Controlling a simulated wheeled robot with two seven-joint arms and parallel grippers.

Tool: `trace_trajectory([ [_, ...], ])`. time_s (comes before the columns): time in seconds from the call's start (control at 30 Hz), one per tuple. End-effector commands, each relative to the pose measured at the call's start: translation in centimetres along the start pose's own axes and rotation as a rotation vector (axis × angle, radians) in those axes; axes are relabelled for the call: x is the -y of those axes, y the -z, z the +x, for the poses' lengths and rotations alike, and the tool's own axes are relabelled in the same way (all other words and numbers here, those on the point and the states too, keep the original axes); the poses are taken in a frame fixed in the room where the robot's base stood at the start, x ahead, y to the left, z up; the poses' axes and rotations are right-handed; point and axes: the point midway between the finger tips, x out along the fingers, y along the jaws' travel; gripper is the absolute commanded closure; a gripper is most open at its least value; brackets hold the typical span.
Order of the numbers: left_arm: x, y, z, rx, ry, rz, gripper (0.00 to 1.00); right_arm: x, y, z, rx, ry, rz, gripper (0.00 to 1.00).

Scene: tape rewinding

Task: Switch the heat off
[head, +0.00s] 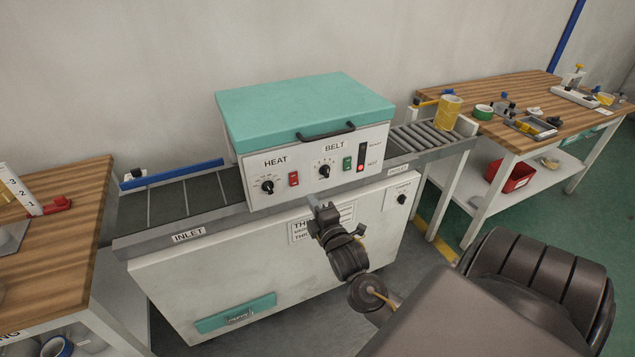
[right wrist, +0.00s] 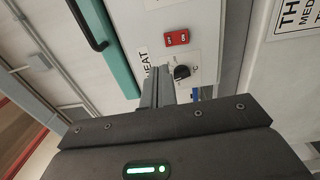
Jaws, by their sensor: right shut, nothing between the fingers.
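The heat panel is on the front of a white machine with a teal lid (head: 305,100). Below the HEAT label sit a black dial (head: 267,186) and a red rocker switch (head: 293,178). In the right wrist view the red switch (right wrist: 177,38) shows clearly, with the dial (right wrist: 182,72) nearer my fingers. My right gripper (head: 314,200) is shut and empty, in front of the machine, low and to the right of the red switch in the head view. In the right wrist view its fingers (right wrist: 158,85) point toward the panel and partly cover the HEAT label. My left gripper is out of view.
A BELT dial (head: 325,170), a green switch (head: 347,163) and a red lit indicator (head: 360,168) sit right of the heat switch. The lid has a black handle (head: 327,132). A conveyor (head: 165,205) passes through the machine. Wooden tables (head: 60,230) stand on both sides.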

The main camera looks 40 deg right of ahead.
Motion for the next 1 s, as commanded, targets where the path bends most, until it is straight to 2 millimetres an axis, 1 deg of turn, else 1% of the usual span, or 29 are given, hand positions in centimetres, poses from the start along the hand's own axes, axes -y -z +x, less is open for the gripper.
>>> trace_trajectory([
  [0.03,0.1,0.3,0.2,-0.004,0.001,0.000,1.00,0.0,0.0,-0.7,0.000,0.002,0.002,1.00],
  [0.1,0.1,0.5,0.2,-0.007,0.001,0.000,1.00,-0.1,0.0,-1.3,0.001,0.002,0.002,1.00],
  [0.23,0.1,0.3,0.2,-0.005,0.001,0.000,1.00,-0.3,-0.1,-2.0,0.003,0.000,0.000,1.00],
  [0.37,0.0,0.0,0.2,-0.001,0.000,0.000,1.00,-0.4,-0.2,-2.1,0.004,0.001,0.000,1.00],
  [0.87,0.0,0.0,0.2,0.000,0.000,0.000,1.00,-0.4,-0.3,-2.1,0.004,0.000,0.005,1.00],
  [0.93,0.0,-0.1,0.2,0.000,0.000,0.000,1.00,-0.4,-0.3,-2.1,0.004,0.000,0.037,1.00],
  [1.0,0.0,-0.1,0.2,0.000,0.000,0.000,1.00,-0.4,-0.2,-2.1,0.001,-0.002,0.109,1.00],
])
